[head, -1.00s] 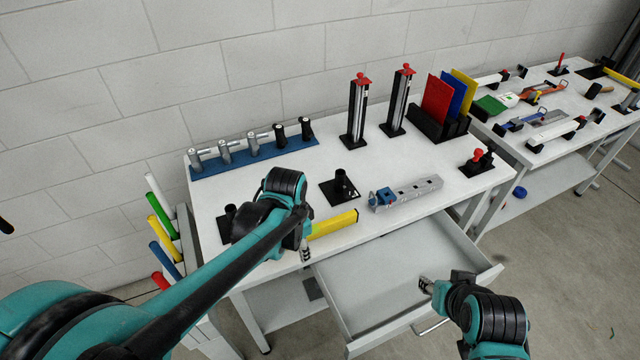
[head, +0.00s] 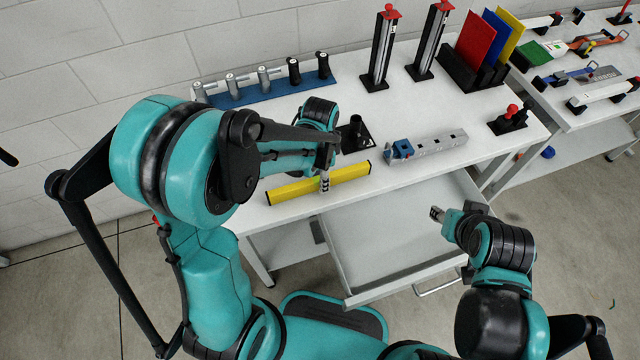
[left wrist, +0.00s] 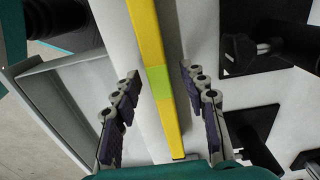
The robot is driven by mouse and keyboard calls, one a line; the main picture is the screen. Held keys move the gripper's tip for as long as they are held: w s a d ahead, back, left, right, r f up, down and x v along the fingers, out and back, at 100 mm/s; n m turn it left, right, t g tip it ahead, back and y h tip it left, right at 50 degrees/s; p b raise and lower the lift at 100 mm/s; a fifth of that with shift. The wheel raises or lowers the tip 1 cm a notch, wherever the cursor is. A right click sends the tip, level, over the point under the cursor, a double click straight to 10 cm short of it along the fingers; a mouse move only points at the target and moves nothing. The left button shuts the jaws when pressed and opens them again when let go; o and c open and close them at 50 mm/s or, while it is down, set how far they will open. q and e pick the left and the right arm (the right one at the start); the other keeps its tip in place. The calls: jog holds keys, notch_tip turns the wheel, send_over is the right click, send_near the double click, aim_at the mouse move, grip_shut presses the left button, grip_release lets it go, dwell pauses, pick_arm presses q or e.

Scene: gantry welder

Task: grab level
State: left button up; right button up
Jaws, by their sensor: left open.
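The level is a long yellow bar (head: 348,176) with black end caps, lying on the white table near its front edge, above the open drawer. In the left wrist view the level (left wrist: 147,40) shows a green patch near its middle and runs between my left gripper's fingers. My left gripper (head: 325,182) is over the middle of the level in the head view. In the left wrist view the left gripper (left wrist: 162,90) is open, one finger on each side of the bar, with gaps. My right gripper (head: 438,214) is out over the drawer's right side; its jaw opening is too small to tell.
An open, empty-looking drawer (head: 400,235) juts out from the table front. A grey metal block with a blue part (head: 425,146) lies right of the level. A black holder (head: 353,135) stands behind it. A blue rack (head: 275,90) with several tools stands at the back.

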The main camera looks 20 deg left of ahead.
pick_arm(q)
jog(key=shift+f, duration=0.15)
grip_shut()
